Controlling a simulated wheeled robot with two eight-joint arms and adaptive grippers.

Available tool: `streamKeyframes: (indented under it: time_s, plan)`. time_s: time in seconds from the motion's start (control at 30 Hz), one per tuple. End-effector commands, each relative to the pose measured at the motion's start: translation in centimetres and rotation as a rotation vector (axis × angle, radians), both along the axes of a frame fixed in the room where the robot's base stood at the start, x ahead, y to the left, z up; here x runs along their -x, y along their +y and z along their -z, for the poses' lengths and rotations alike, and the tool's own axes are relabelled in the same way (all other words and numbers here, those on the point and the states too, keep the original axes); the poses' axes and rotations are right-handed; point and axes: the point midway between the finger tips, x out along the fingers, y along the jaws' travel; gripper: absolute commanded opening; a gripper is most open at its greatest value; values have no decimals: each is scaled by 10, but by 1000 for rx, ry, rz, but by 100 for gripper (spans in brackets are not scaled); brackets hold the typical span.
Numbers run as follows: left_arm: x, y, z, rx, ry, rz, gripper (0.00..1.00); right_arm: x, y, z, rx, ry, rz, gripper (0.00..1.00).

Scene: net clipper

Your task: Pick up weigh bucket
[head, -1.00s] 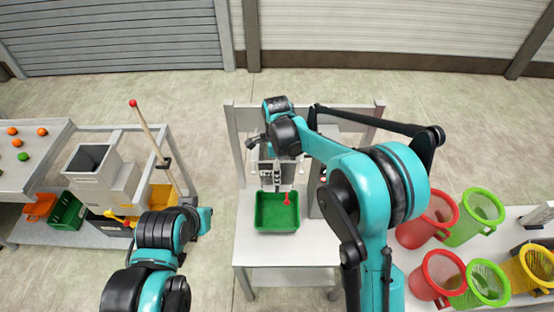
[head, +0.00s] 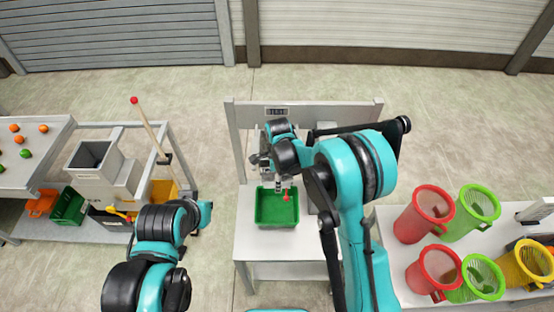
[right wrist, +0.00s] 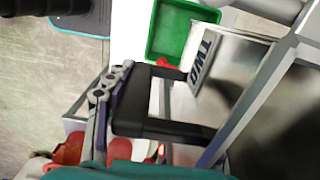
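A green open bin (head: 277,222), the likeliest weigh bucket, sits on the white table in the middle of the head view. It also shows at the top of the right wrist view (right wrist: 168,32). My right gripper (head: 259,161) is above and behind the bin in the head view, partly hidden by its arm. In the right wrist view its two black fingers (right wrist: 200,103) are spread apart, with nothing seen held between them. A red-tipped knob (right wrist: 163,62) shows near the upper finger. My left arm ends at the lower left; its gripper is not clearly visible.
The grey frame (head: 325,115) of the machine stands around and behind the bin. A stand with a hopper (head: 95,158), a green crate (head: 68,208) and a red-tipped rod (head: 150,128) is at the left. Red, green and yellow baskets (head: 430,212) stand at the right.

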Motion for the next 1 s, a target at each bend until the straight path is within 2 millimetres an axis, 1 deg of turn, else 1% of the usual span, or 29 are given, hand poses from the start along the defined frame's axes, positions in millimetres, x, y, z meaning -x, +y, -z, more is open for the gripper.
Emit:
streamKeyframes:
  time_s: [0.03, 0.13, 0.17, 0.4, 0.57, 0.67, 0.77, 1.0]
  plan:
    - [0, 0, 0, 0, 0, 0, 0, 0, 0, 0, 0, 1, 0, 30]
    - [0, 0, 0, 0, 0, 0, 0, 0, 0, 0, 0, 1, 0, 4]
    - [0, 0, 0, 0, 0, 0, 0, 0, 0, 0, 0, 1, 0, 2]
    - [0, 0, 0, 0, 0, 0, 0, 0, 0, -1, 0, 1, 0, 2]
    - [0, 0, 1, 0, 0, 0, 0, 0, 0, -10, 0, 0, 0, 2]
    - [0, 0, 3, 0, 0, 0, 0, 0, 0, -22, 0, 0, 0, 2]
    - [0, 0, 5, 0, 0, 0, 0, 0, 0, -39, 0, 0, 0, 2]
    - [0, 0, 11, 0, 0, 0, 0, 1, 0, -91, 0, 0, 0, 2]
